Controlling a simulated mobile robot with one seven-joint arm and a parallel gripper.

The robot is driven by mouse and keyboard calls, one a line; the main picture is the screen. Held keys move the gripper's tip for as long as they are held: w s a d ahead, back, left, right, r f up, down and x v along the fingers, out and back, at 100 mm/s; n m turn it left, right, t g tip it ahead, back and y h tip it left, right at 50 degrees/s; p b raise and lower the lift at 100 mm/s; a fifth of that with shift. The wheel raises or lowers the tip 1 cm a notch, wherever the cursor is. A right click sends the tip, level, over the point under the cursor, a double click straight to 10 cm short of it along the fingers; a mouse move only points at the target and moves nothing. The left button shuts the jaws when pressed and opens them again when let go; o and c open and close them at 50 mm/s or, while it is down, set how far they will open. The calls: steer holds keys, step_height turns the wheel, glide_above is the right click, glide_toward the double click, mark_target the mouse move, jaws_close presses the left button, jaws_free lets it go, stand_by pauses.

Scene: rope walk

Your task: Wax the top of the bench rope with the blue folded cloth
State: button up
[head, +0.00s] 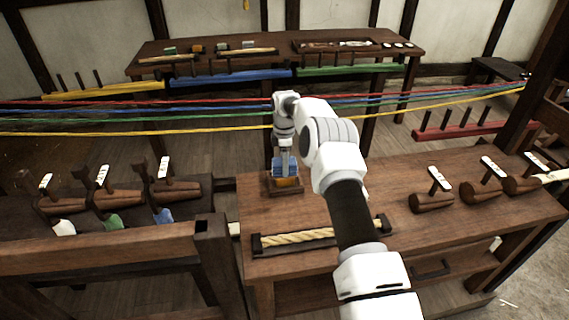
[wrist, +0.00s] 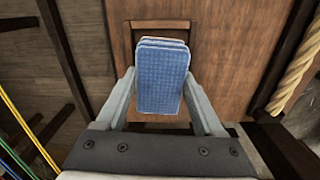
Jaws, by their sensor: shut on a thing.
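My gripper (head: 285,172) is shut on the blue folded cloth (wrist: 163,82), which stands out between the two fingers in the wrist view. In the head view the cloth (head: 284,164) is over a small wooden tray (head: 286,193) at the bench's far left corner. An orange patch (head: 288,183) shows in the tray just below the cloth; whether they touch I cannot tell. The bench rope (head: 312,236) is thick, pale and twisted, held between dark end blocks near the bench's front edge. It also shows at the right of the wrist view (wrist: 298,62), apart from the cloth.
Wooden mallet-like tools with white tags (head: 432,202) stand on the bench's right side. Similar tools stand on the left rack (head: 118,194). Red, blue, green and yellow strands (head: 200,110) stretch across behind the bench. Bare bench top (head: 385,185) lies between the tray and the right-hand tools.

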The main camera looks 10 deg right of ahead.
stand_by(0.5)
steer(key=shift+r+p, duration=1.65)
steer(key=shift+r, duration=1.8)
steer(key=shift+s, duration=0.1)
